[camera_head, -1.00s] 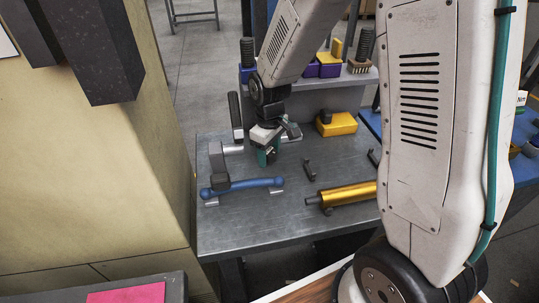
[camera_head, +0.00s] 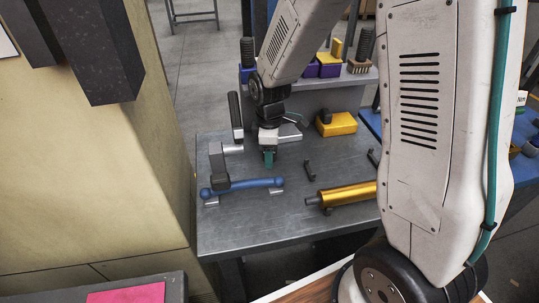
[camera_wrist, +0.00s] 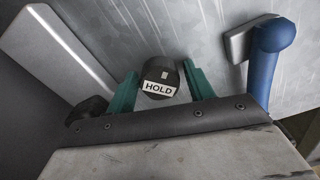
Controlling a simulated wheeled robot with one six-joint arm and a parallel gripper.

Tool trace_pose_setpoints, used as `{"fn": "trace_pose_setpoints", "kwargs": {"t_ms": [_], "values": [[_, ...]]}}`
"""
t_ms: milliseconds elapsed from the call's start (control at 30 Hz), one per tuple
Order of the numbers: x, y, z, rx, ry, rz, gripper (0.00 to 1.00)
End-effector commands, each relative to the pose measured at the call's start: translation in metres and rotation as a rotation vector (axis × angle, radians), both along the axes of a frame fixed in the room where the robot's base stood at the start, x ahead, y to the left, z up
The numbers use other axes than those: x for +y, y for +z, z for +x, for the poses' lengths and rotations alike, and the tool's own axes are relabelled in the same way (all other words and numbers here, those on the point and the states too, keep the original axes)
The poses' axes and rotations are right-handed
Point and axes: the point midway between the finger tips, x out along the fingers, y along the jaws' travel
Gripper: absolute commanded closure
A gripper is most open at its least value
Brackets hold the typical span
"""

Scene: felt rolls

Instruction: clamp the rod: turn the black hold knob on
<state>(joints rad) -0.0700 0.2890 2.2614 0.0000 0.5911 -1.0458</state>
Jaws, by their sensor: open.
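The black hold knob (camera_wrist: 159,78), with a white HOLD label, shows in the wrist view between the two teal fingers of my gripper (camera_wrist: 162,88). The fingers are open, one on each side; I cannot tell whether either touches the knob. In the head view my gripper (camera_head: 269,158) points down over the grey table, behind the blue rod, and hides the knob. The blue rod (camera_head: 250,184) with ball ends rests on small metal supports. Its rounded end also shows at the upper right of the wrist view (camera_wrist: 272,40).
A dark upright clamp piece (camera_head: 217,165) stands over the rod's left part. A gold cylinder (camera_head: 350,194) lies right on the table (camera_head: 270,225). Black hooks (camera_head: 309,171) stand between. A yellow block (camera_head: 337,124) sits behind. The front of the table is clear.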

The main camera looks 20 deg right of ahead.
Motion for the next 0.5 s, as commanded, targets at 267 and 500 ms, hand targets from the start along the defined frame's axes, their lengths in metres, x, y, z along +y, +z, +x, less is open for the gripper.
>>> {"fn": "trace_pose_setpoints", "kwargs": {"t_ms": [267, 500], "values": [[0.0, 0.0, -0.0001, 0.0, 0.204, 0.0, 0.47], [0.0001, 0.0, -0.0002, 0.0, 0.494, 0.0, 0.47]]}}
